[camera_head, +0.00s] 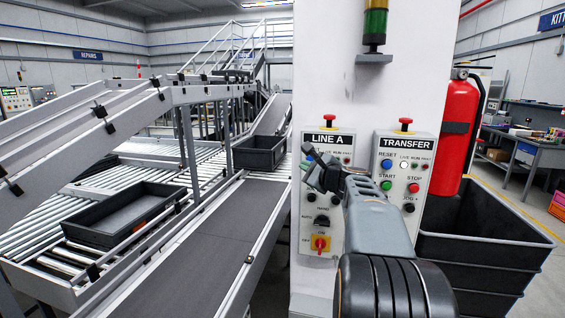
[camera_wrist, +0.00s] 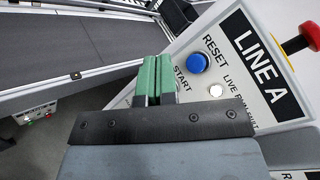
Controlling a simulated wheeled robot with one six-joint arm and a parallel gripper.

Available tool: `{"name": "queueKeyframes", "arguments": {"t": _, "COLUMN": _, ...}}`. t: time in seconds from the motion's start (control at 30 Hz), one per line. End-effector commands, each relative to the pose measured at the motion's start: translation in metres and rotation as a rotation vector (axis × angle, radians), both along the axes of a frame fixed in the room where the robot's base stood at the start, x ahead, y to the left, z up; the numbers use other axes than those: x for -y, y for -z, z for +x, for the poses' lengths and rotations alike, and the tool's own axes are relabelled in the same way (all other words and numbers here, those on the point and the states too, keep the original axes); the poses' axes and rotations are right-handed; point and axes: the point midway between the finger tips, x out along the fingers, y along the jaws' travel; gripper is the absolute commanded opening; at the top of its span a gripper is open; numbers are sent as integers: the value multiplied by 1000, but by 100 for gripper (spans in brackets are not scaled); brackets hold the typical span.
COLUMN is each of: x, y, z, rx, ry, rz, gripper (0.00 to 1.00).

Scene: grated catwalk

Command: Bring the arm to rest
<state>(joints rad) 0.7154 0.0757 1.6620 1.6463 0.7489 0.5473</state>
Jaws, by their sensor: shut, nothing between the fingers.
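My gripper (camera_head: 312,158) is in front of the LINE A panel (camera_head: 345,150) on the white column, hiding part of its upper left. In the wrist view my two green-padded fingers (camera_wrist: 154,78) are together with nothing between them. They are beside the START label, and the START button is hidden. The blue RESET button (camera_wrist: 198,63) and a lit white lamp (camera_wrist: 216,91) show right of the fingers. I cannot tell whether the fingertips touch the panel. My arm reaches up from the lower right in the head view.
The TRANSFER panel (camera_head: 401,170) is close to the right of my arm. A red extinguisher (camera_head: 460,130) and a dark bin (camera_head: 480,240) stand farther right. A belt conveyor (camera_head: 215,245) runs at left, with grey trays (camera_head: 125,215) on rollers.

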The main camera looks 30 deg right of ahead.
Motion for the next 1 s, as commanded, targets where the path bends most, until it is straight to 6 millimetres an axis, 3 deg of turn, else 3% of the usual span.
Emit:
{"name": "queueKeyframes", "arguments": {"t": 0.27, "x": -1, "y": 2, "z": 0, "rx": -7, "ry": -12, "rz": -54, "gripper": 0}}
{"name": "queueKeyframes", "arguments": {"t": 0.33, "x": -5, "y": 19, "z": -2, "rx": -64, "ry": -42, "rz": -143, "gripper": 0}}
{"name": "queueKeyframes", "arguments": {"t": 0.47, "x": -25, "y": 82, "z": -20, "rx": -269, "ry": -170, "rz": -381, "gripper": 0}}
{"name": "queueKeyframes", "arguments": {"t": 0.57, "x": -70, "y": 131, "z": -48, "rx": -437, "ry": -374, "rz": -632, "gripper": 0}}
{"name": "queueKeyframes", "arguments": {"t": 0.7, "x": -137, "y": 187, "z": -104, "rx": -610, "ry": -731, "rz": -1007, "gripper": 0}}
{"name": "queueKeyframes", "arguments": {"t": 0.83, "x": -181, "y": 223, "z": -162, "rx": -693, "ry": -1054, "rz": -1346, "gripper": 0}}
{"name": "queueKeyframes", "arguments": {"t": 1.0, "x": -217, "y": 247, "z": -221, "rx": -694, "ry": -1351, "rz": -1721, "gripper": 0}}
